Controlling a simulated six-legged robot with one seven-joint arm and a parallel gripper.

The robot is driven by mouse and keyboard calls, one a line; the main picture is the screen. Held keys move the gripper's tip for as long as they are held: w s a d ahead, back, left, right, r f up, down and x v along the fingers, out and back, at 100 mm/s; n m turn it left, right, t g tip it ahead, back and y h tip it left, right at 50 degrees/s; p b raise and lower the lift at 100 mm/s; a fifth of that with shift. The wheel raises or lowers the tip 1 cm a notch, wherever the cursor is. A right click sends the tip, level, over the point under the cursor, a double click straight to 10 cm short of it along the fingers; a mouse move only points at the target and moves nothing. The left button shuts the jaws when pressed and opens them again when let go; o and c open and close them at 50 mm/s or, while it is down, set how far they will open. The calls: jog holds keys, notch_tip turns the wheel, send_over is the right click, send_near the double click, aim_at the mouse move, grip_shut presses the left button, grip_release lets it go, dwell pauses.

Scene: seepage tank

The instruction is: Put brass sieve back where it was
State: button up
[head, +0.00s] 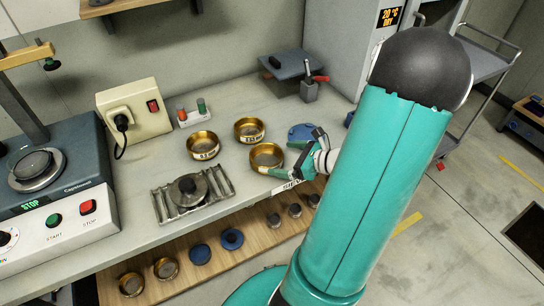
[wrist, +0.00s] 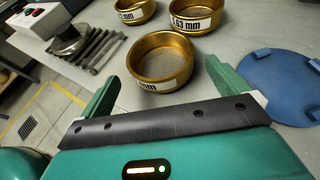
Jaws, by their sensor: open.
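Three brass sieves stand upright on the grey bench top. The nearest brass sieve (head: 266,156) has a mesh floor and a white size label; in the wrist view it (wrist: 160,62) sits just ahead of and between my fingers. My gripper (head: 284,160) is open, low over the bench, with one green finger on either side of this sieve's near part. I cannot tell whether either finger touches it. A second sieve (head: 203,146) stands to its left and a third (head: 249,130) behind; the third's label reads 0.63 mm in the wrist view. Part of the nearest sieve's label is hidden.
A blue disc (wrist: 284,82) lies beside my right finger. A metal rack (head: 165,205) with a dark weight stands at left. The lower wooden shelf (head: 185,285) holds more brass sieves, blue discs and dark weights. A blue-grey machine (head: 60,165) stands far left.

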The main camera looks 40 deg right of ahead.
jog(key=v, duration=0.4)
jog(key=shift+s+d+r, duration=0.1)
jog(key=shift+s, duration=0.2)
jog(key=w+a+r+n+g+y, duration=0.15)
jog(key=a+r+n+g, duration=0.25)
jog(key=a+n, duration=0.5)
jog(key=w+a+r+n+g+y, duration=0.1)
jog(key=w+a+r+n+g, duration=0.2)
jog(key=a+n, duration=0.55)
jog(key=s+a+r+n+h, duration=0.2)
jog(key=a+r+n+h, duration=0.1)
jog(key=a+r+n, duration=0.2)
jog(key=s+a+r+n+h, duration=0.2)
jog(key=a+r+n, duration=0.4)
jog(key=n, duration=0.4)
jog(key=shift+s+a+h, duration=0.3)
jog(key=shift+a+h, duration=0.45)
jog(key=shift+a, duration=0.15)
